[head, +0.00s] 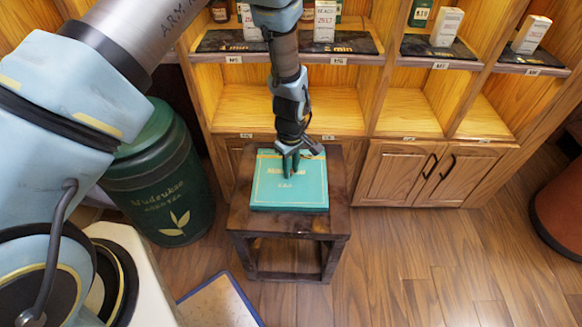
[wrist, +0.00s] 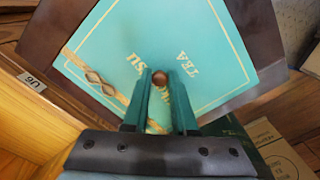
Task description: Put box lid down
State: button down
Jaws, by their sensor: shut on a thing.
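The teal box lid (head: 290,186) with gold lettering and a gold border shows on top of the dark wooden stool (head: 240,218) in the head view. In the wrist view the lid (wrist: 206,50) fills the middle, with a small round brown knob (wrist: 160,77) on it. My gripper (head: 289,172) points down over the lid's middle. In the wrist view its two green fingers (wrist: 160,85) are shut on the knob. Whether the lid rests fully on a box beneath it, I cannot tell.
A wooden shelf (head: 340,110) with small tea boxes (head: 325,20) stands behind the stool. A large green tea canister (head: 160,185) stands left of the stool. Cupboard doors (head: 430,172) are at the right. The wooden floor (head: 430,260) at the front right is clear.

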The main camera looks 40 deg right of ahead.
jog(key=shift+f, duration=0.15)
jog(key=c, duration=0.7)
grip_release()
notch_tip(320, 180, up, 12)
jog(key=shift+r+b, duration=0.2)
jog(key=shift+b, duration=0.1)
jog(key=shift+w, duration=0.1)
